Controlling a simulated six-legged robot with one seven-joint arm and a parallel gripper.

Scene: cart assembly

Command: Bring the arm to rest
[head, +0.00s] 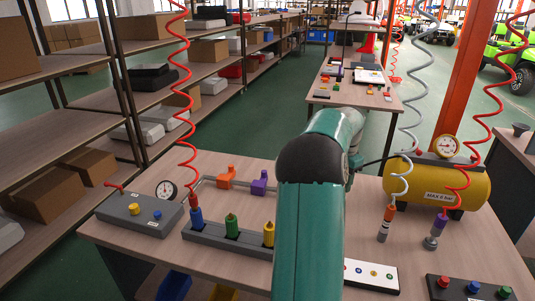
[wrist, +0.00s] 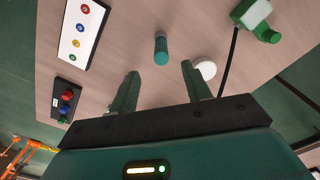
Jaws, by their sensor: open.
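My gripper (wrist: 160,72) shows in the wrist view, with two green fingers spread apart and nothing held between them. The fingers point toward the tabletop (wrist: 135,30). A small teal cylinder (wrist: 161,48) is seen past the fingertips, in the gap between them and apart from them. In the head view my green arm reaches forward over the workbench (head: 370,205) and covers its middle. My gripper is hidden in that view.
A grey block with colored tools (head: 231,238), a grey box with buttons (head: 138,212) and an orange clamp-like piece (head: 226,178) lie left of my arm. A yellow tank (head: 445,184), a white button panel (head: 370,275) and hanging tools (head: 386,222) are right. Coiled hoses (head: 405,125) hang overhead.

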